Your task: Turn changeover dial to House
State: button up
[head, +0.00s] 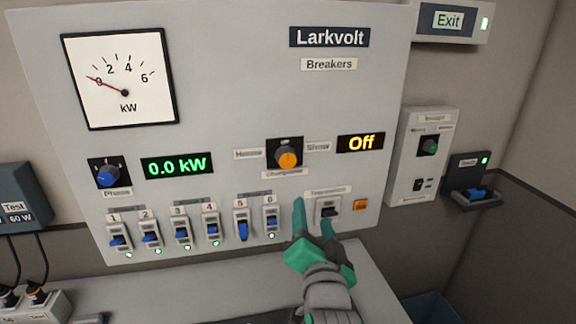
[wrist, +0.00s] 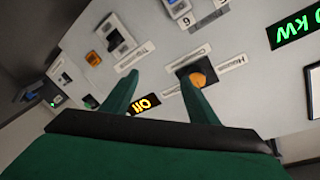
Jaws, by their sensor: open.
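The changeover dial (head: 287,158) is an orange knob on a dark square plate, on the grey Larkvolt panel (head: 230,60). The label House (head: 248,154) is at its left and Show (head: 318,147) at its right. The display (head: 361,142) beside it reads Off. My gripper (head: 312,212) is open and empty, below and a little right of the dial, in front of the panel near the lower switch. In the wrist view the dial (wrist: 198,79) shows by the tip of the right finger, partly covered by it. I cannot tell whether they touch.
A row of breakers (head: 180,233) with blue levers lies left of my gripper. A switch (head: 328,209) and an orange button (head: 360,205) are beside it. A blue phase knob (head: 108,177) and a kW gauge (head: 122,80) are at left. A small box (head: 423,155) hangs at right.

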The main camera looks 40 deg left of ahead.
jog(key=g+y, duration=0.1)
jog(key=y, duration=0.1)
send_near(286, 162)
jog(key=shift+n, duration=0.3)
jog(key=x, duration=0.8)
jog(key=shift+w+a+r, duration=0.1)
jog(key=shift+w+a, duration=0.1)
jog(key=shift+w, duration=0.3)
jog(key=shift+c, duration=0.4)
jog(key=shift+a, duration=0.15)
jog(key=c, duration=1)
